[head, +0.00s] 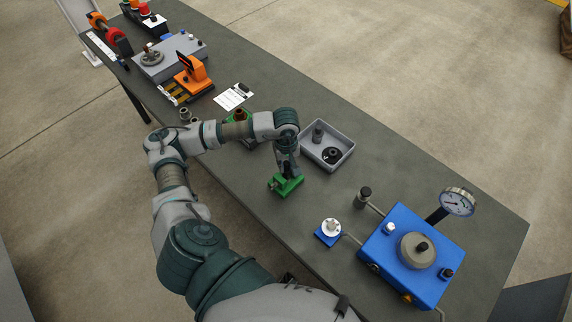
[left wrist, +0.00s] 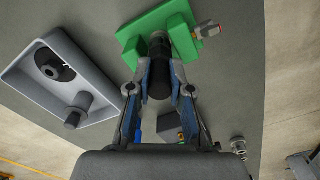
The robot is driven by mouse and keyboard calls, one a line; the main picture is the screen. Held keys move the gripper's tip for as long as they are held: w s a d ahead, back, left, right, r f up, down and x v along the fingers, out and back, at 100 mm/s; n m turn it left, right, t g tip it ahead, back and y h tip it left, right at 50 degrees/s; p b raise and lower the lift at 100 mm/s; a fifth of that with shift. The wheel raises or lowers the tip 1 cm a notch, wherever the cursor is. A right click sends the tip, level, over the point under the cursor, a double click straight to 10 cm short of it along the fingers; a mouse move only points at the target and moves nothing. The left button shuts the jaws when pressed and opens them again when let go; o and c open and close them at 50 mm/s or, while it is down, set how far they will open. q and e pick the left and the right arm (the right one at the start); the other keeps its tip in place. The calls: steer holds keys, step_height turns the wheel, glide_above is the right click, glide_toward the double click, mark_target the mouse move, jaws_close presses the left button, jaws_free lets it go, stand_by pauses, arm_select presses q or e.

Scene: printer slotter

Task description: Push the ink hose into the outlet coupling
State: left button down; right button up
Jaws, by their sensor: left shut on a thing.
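My left gripper (head: 287,171) reaches down at a small green block (head: 290,187) near the middle of the table. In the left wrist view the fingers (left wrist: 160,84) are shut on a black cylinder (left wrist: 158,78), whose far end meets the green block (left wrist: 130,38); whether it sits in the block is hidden. I cannot tell whether this cylinder is the hose end. A blue unit (head: 388,262) stands to the right. Thin grey pipes run from it to a dark upright cylinder (head: 363,197) and a white fitting (head: 330,227) on a blue base; which is the outlet coupling is unclear. My right gripper is not in view.
A grey tray (head: 306,151) with dark parts lies just behind the green block. A gauge (head: 457,202) rises at the blue unit. A white card (head: 233,96), an orange device (head: 190,77) and a grey machine (head: 151,72) stand farther away. The table is bare right of the tray.

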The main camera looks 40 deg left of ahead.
arm_select(q)
steer(key=shift+r+p, duration=0.35)
steer(key=shift+r, duration=0.1)
steer(key=shift+r+p, duration=0.95)
steer(key=shift+r, duration=0.95)
steer(key=c, duration=1.8)
jaws_free()
jaws_close()
